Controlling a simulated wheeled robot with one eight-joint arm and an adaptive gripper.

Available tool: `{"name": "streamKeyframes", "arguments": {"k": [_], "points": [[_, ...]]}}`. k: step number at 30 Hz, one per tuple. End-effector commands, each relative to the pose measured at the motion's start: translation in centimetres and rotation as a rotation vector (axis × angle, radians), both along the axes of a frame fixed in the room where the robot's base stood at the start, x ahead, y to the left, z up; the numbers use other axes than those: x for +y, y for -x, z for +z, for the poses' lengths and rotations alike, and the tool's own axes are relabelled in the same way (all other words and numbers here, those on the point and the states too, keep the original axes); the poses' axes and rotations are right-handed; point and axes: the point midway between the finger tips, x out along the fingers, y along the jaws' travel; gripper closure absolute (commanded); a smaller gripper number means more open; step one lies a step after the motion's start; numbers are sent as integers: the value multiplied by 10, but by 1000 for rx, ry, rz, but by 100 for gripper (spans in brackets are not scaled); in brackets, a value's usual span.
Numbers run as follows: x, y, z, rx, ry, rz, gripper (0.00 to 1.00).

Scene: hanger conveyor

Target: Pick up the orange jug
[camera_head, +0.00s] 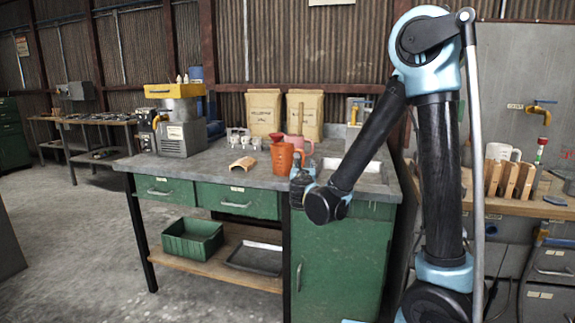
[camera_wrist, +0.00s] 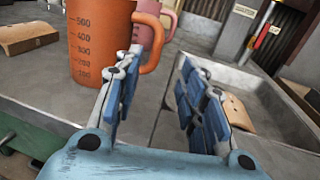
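The orange jug (camera_head: 282,159) stands upright on the grey worktop of the green workbench (camera_head: 225,178). In the wrist view the jug (camera_wrist: 95,45) shows dark measuring marks, and its handle (camera_wrist: 158,45) points right, toward my gripper. My gripper (camera_head: 299,178) is just right of and in front of the jug in the head view. In the wrist view my gripper (camera_wrist: 160,75) is open, with nothing held. Its left finger overlaps part of the handle, and its right finger is well apart to the right. I cannot tell whether the left finger touches the handle.
A pink jug (camera_head: 299,142) stands just behind the orange one. A sink (camera_head: 350,168) lies to the right. A curved wooden piece (camera_head: 243,163) and several glasses (camera_head: 238,135) are to the left and behind. The front left worktop is clear.

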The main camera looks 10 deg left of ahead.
Motion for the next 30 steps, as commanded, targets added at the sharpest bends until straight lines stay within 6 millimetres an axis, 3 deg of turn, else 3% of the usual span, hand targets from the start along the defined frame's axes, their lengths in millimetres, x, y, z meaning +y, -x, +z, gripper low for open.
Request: {"name": "streamKeyframes", "arguments": {"k": [3,11,21,29,30], "points": [[2,-13,0,0,0,-1,63],[6,-23,1,0,0,0,63],[17,-64,3,0,0,-1,63],[18,-67,3,0,0,0,63],[18,-67,3,0,0,0,69]]}}
